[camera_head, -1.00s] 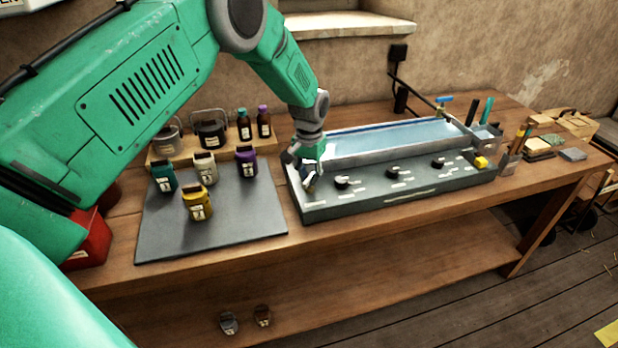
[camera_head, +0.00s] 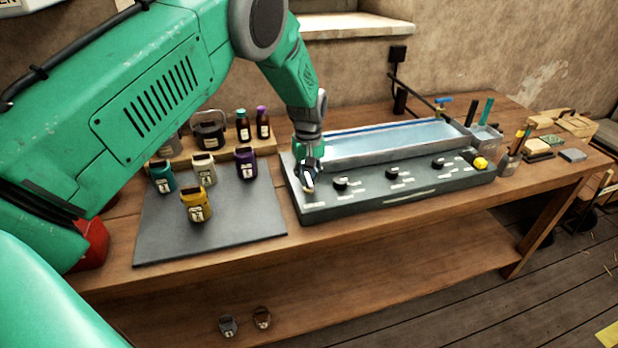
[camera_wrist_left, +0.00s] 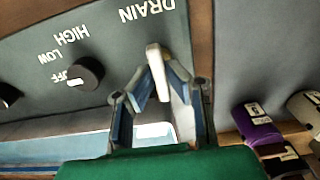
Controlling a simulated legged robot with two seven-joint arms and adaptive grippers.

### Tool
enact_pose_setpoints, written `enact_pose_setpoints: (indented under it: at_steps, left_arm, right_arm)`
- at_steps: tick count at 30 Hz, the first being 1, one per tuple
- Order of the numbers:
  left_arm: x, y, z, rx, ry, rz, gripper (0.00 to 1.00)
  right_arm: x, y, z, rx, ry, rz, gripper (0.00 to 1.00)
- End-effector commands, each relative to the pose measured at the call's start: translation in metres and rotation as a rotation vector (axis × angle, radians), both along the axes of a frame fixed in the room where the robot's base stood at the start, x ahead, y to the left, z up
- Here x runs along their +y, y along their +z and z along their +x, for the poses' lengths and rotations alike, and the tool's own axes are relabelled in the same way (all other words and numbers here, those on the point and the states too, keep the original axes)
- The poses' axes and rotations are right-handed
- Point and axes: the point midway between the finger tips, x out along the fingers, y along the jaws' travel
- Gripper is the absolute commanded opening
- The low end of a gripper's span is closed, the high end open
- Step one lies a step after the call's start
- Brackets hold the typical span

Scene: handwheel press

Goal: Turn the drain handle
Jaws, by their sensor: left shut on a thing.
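The drain handle (camera_wrist_left: 157,70) is a pale lever under the DRAIN lettering on the dark control panel (camera_head: 400,191). In the left wrist view it stands between the two fingers of my left gripper (camera_wrist_left: 152,88), which are closed on it. In the head view my left gripper (camera_head: 308,180) is at the panel's left end, pointing down, and mostly hides the handle. My right gripper is not in view.
Three black knobs, one of them the nearest knob (camera_head: 341,184), lie right of my gripper. The water-filled tray (camera_head: 390,139) is behind the panel. Several small jars, such as the yellow jar (camera_head: 196,205), stand on a grey mat (camera_head: 242,222) to the left.

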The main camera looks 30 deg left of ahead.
Motion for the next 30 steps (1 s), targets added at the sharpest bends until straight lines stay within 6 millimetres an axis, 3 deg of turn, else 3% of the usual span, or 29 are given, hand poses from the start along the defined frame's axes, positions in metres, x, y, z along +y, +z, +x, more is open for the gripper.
enact_pose_setpoints:
  at_steps: [17,19,20,30]
  left_arm:
    - [0.0018,0.0054,0.0060,-0.019,0.036,0.005,0.00]
    - [0.0018,0.0054,0.0060,-0.019,0.036,0.005,0.25]
    - [0.0017,0.0051,0.0058,-0.017,0.036,0.005,0.31]
    - [0.0007,0.0040,0.0018,-0.007,0.035,0.002,0.31]
  right_arm:
    - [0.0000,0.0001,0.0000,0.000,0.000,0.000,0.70]
    - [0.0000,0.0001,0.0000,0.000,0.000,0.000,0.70]
    - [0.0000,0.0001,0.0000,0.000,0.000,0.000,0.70]
    - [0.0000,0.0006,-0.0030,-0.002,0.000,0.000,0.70]
